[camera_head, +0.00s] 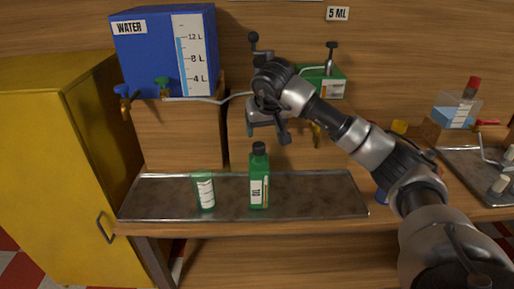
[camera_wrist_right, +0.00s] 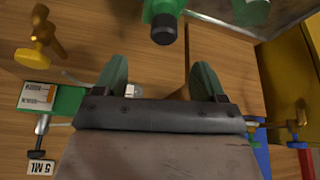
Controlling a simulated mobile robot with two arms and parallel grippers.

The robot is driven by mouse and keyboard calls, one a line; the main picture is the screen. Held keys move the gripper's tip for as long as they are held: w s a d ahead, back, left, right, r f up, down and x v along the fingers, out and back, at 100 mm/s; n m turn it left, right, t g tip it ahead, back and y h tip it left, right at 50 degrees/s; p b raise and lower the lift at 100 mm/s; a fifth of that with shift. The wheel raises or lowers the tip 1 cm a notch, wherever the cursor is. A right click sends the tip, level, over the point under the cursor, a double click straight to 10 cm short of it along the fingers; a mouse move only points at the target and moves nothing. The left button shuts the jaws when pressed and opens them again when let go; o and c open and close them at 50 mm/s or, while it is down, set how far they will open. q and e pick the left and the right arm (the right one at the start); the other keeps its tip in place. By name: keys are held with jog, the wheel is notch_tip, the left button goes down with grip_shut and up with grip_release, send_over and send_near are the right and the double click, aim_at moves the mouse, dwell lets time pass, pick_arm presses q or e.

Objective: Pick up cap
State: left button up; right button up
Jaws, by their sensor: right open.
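The black cap (camera_head: 259,148) sits on top of a green bottle (camera_head: 259,185), which stands upright on the metal tray. In the right wrist view the cap (camera_wrist_right: 163,28) is near the top edge, ahead of the fingertips, with part of the green bottle (camera_wrist_right: 163,8) behind it. My right gripper (camera_head: 266,128) is above and behind the bottle, apart from the cap. Its two greenish fingers (camera_wrist_right: 160,76) are spread with nothing between them. My left gripper is not in view.
A blue water tank (camera_head: 150,55) with taps stands on a wooden block at the back left. A green dispenser box (camera_head: 325,82) is behind my arm. The tray's right part is free.

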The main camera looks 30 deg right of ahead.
aim_at(259, 144)
jog(key=x, duration=0.3)
jog(key=shift+w, duration=0.1)
jog(key=x, duration=0.1)
jog(key=p+x, duration=0.1)
jog(key=x, duration=0.2)
jog(key=shift+w+a+f+p, duration=0.15)
jog(key=shift+a+p, duration=0.15)
jog(key=shift+p, duration=0.1)
jog(key=shift+w+d+f, duration=0.15)
jog(key=shift+f, duration=0.25)
jog(key=c, duration=1)
